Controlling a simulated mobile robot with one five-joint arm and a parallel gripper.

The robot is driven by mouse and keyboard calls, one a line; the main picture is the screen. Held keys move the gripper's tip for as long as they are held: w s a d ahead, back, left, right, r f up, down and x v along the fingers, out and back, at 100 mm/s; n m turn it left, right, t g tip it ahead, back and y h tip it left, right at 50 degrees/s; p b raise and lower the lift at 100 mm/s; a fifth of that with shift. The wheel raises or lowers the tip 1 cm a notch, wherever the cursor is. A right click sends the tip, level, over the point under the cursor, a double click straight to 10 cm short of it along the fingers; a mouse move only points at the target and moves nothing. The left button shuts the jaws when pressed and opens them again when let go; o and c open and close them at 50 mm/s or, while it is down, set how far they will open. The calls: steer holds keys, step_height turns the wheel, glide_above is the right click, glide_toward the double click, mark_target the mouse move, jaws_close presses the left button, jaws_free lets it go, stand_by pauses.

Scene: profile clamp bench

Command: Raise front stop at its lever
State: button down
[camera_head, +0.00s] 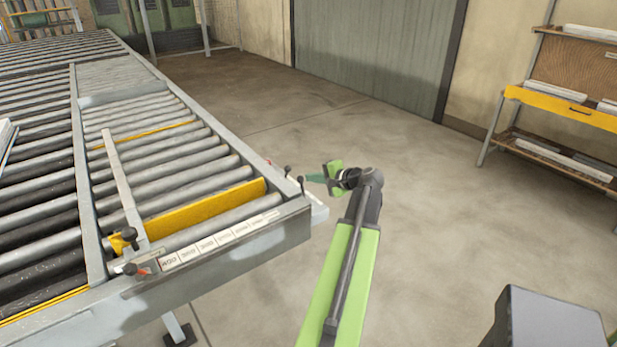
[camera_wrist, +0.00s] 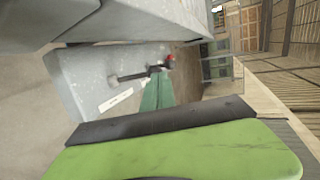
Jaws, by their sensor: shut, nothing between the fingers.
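A yellow plate (camera_head: 205,208), which looks like the front stop, stands between the rollers near the bench's front end. In the wrist view a black lever (camera_wrist: 130,76) juts from the grey bench side, with a red knob (camera_wrist: 170,60) close by. My gripper (camera_head: 309,179) is shut and empty beside the levers at that corner. Its green fingers (camera_wrist: 157,92) point at the black lever in the wrist view; I cannot tell whether they touch it.
The roller bench (camera_head: 225,250) fills the left, with a white label strip along its front edge. A black-knobbed clamp (camera_head: 130,238) sits at its front left. A shelf rack (camera_head: 560,98) with pale profiles stands at the right. The floor between is clear.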

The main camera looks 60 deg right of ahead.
steer(key=r+p+v, duration=0.1)
steer(key=p+v, duration=0.3)
steer(key=v, duration=0.7)
steer(key=shift+d, duration=0.15)
